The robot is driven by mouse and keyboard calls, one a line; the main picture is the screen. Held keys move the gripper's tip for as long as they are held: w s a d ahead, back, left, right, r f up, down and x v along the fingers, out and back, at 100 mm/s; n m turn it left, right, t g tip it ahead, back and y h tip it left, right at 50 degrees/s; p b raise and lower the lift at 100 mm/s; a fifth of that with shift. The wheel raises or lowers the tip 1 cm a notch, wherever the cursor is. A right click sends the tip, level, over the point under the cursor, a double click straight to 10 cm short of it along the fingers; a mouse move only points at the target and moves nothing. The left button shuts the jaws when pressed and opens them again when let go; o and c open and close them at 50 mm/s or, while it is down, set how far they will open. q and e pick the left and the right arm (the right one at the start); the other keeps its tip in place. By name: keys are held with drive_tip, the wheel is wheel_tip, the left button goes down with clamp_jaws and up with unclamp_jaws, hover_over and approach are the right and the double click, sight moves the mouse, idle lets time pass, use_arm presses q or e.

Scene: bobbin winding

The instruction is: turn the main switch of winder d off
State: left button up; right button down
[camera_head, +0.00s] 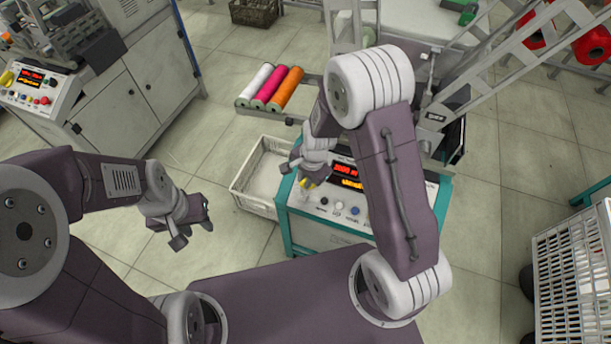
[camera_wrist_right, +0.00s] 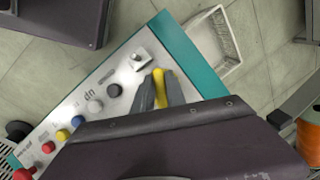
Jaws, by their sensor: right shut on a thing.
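The winder's control panel (camera_head: 322,203) is a pale sloped face in a teal frame, with a lit display (camera_head: 345,170). It also shows in the right wrist view (camera_wrist_right: 75,108). My right gripper (camera_head: 310,185) is over the panel's left end. In the right wrist view, its fingers (camera_wrist_right: 161,92) are shut on the yellow handle of the main switch (camera_wrist_right: 159,80). The switch's base is hidden behind the fingers, so I cannot tell its setting. My left gripper (camera_head: 193,233) is open and empty, above the floor left of the panel. No letter naming the winder is readable.
A grey part on a square plate (camera_wrist_right: 140,58) and a black knob (camera_wrist_right: 114,90) are close to my right fingers; several coloured buttons follow. A white crate (camera_head: 262,205) stands left of the panel. Coloured spools (camera_head: 270,85) lie on a rack behind. Another machine (camera_head: 40,92) is at far left.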

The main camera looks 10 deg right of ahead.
drive_tip(key=n+p, duration=0.1)
drive_tip(key=p, duration=0.2)
drive_tip(key=r+n+g+p, duration=0.1)
drive_tip(key=n+p, duration=0.1)
drive_tip(key=p, duration=0.1)
drive_tip(key=shift+h, duration=0.4)
drive_tip(key=shift+f+n+p, duration=0.25)
drive_tip(key=shift+n+p, duration=0.15)
drive_tip(key=shift+p, duration=0.05)
drive_tip(key=shift+f+n+g+h, duration=0.3)
drive_tip(key=shift+n+h, duration=0.1)
drive_tip(key=shift+n, duration=0.4)
drive_tip(key=shift+n+h, duration=0.4)
drive_tip(key=shift+n, duration=0.8)
drive_tip(key=shift+d+n+g+h+b, duration=0.15)
drive_tip(key=shift+n+g+h+b, duration=0.25)
drive_tip(key=shift+n, duration=0.8)
drive_tip(key=shift+s+r, duration=0.1)
drive_tip(key=c, duration=1.4)
unclamp_jaws()
drive_tip(key=shift+o, duration=0.2)
